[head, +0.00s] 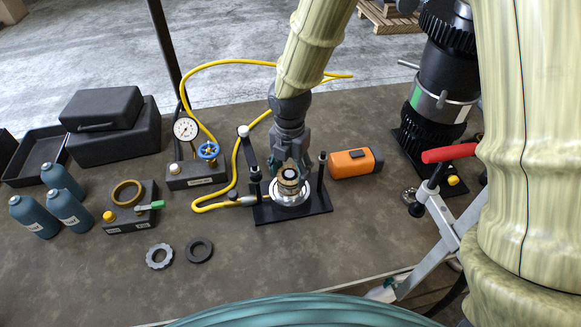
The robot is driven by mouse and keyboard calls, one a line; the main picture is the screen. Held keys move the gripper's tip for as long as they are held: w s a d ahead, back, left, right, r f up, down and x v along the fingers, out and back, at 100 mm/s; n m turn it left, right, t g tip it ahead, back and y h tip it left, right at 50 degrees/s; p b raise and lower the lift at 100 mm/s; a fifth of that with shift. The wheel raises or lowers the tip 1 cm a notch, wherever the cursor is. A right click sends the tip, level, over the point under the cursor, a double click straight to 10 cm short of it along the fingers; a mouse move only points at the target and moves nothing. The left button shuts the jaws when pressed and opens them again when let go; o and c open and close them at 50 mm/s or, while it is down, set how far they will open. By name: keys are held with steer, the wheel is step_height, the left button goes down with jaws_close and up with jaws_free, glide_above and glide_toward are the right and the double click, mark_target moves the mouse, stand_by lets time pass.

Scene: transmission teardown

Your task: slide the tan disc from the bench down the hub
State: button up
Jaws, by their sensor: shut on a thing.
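The hub (289,193) stands upright on a black base plate (312,209) near the middle of the bench, with a silver round flange at its foot. My gripper (290,175) points down over the hub, its fingers around the hub's top. It is shut on what appears to be the tan disc (288,184), seen as a thin tan edge around the dark hub top. The fingers hide much of it, and I cannot tell how far down the hub it sits.
A grey toothed ring (159,257) and a dark ring (199,250) lie at front left. A gold ring (127,193) rests on a small box. Front middle bench is clear.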

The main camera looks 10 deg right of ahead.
steer(key=shift+f, duration=0.1)
steer(key=o, duration=1.2)
step_height(320, 180, up, 19)
steer(key=p, duration=0.6)
stand_by(0.6)
